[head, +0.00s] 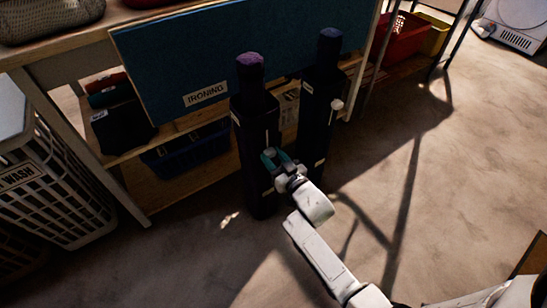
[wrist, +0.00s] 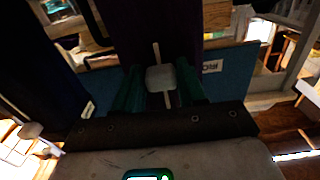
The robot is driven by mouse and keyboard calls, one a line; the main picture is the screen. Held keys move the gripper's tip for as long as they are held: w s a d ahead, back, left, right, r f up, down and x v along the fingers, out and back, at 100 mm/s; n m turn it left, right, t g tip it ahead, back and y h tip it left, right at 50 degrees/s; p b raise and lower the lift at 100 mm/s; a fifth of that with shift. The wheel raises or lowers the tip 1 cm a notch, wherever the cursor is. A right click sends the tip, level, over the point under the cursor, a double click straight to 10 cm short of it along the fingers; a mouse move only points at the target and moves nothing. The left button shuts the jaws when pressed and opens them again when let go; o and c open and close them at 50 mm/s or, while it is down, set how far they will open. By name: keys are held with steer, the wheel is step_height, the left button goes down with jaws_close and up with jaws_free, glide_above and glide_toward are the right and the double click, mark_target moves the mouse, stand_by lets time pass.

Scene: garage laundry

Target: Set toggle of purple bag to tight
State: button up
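The purple bag (head: 251,75) is a tall, dark upright bag with a purple top, standing in the head view in front of the shelf. Its pale toggle (wrist: 160,78) sits on a light, nearly upright cord in the wrist view. My gripper (head: 276,157) is at the front of this bag, at mid height. In the wrist view its teal fingers lie on both sides of the toggle, close together, and appear shut on it. In the head view the fingers mostly hide the toggle.
A similar bag with a blue top (head: 329,50) stands close on the right, with its own pale toggle (head: 337,104). The blue ironing board (head: 170,60) leans behind. A white wash basket (head: 50,185) stands at left. Floor at right is clear.

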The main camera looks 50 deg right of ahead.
jaws_close()
step_height(320, 180, up, 8)
steer(key=p, duration=0.7)
steer(key=shift+f, duration=0.25)
steer(key=shift+o, duration=2.2)
jaws_free()
steer(key=p, duration=0.2)
glide_toward(266, 133)
steer(key=v, duration=0.4)
steer(key=shift+s+f, duration=0.1)
steer(key=shift+s, duration=0.1)
